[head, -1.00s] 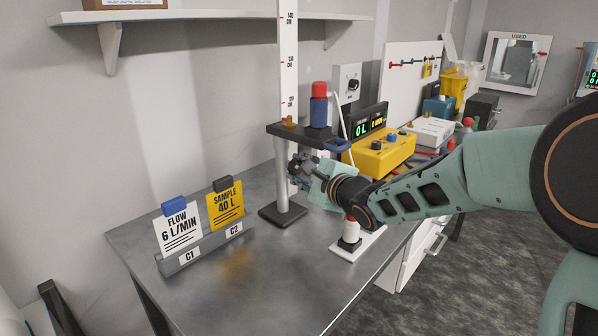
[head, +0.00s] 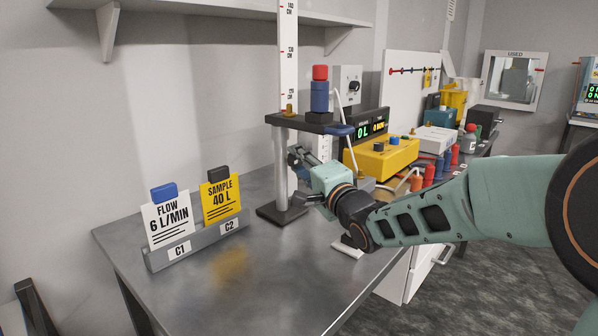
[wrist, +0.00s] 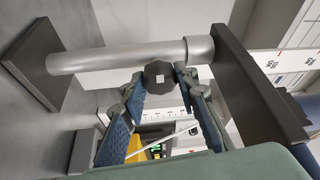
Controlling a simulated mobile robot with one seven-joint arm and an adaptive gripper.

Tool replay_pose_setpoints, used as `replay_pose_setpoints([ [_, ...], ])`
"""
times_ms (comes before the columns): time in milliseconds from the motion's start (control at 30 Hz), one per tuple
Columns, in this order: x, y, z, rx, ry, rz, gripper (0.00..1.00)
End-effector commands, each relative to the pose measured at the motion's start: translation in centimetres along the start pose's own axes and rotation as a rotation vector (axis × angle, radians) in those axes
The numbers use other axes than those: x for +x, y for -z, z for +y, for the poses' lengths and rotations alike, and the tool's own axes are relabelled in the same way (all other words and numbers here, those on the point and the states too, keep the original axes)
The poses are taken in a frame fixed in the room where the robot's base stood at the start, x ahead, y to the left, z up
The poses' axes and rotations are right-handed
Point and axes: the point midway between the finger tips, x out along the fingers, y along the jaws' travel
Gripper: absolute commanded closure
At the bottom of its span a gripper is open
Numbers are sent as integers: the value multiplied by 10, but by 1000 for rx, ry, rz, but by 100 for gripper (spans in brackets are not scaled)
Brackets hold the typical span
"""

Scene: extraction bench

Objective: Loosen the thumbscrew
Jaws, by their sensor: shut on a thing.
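The thumbscrew (wrist: 158,73) is a dark lobed knob beside the grey metal post in the wrist view. The post (head: 281,170) stands upright on a dark base (head: 282,214) and carries a dark shelf plate (head: 285,121) in the head view. My gripper (wrist: 159,76) is shut on the thumbscrew, one finger on each side of it. In the head view my gripper (head: 297,158) is at the post, just below the plate, and its fingers hide the thumbscrew.
A blue cylinder with a red cap (head: 320,92) stands on the plate above my gripper. A yellow box (head: 381,158) and a display (head: 370,125) are behind my wrist. A card holder (head: 200,242) stands at the front left. The bench between is clear.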

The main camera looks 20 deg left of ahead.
Motion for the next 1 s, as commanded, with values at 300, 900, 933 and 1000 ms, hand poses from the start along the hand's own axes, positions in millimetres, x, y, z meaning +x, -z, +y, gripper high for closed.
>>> replay_pose_setpoints([
  [300,0,0,1,-53,20,0,96],
  [900,0,0,1,-54,21,-1,54],
  [933,0,0,1,-54,21,-1,54],
  [1000,0,0,0,-54,21,-1,54],
])
